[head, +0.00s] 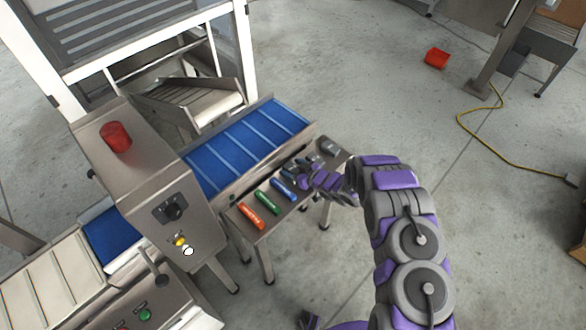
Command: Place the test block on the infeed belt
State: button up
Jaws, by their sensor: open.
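A small metal side table (243,222) stands along the blue cleated infeed belt (245,148). An orange bar (251,215), a green bar (267,201) and a blue bar (284,189) lie in a row on it. A small grey block-like item (328,147) lies at its far end. I cannot tell for sure which of these is the test block. My gripper (298,172) is open over the table, close to the blue bar and short of the grey item. My fingers and wrist hide part of the tabletop, and contact cannot be made out. The visible part of the belt is bare.
A metal cabinet (150,190) with a red beacon (116,137) and a knob stands left of the belt. A white-framed machine (248,50) rises behind it. A red bin (436,58) and a yellow cable (480,140) lie on the floor at right. Open floor lies between.

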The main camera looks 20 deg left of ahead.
jog(key=p+v, duration=0.2)
jog(key=v, duration=1)
jog(key=shift+s, duration=0.1)
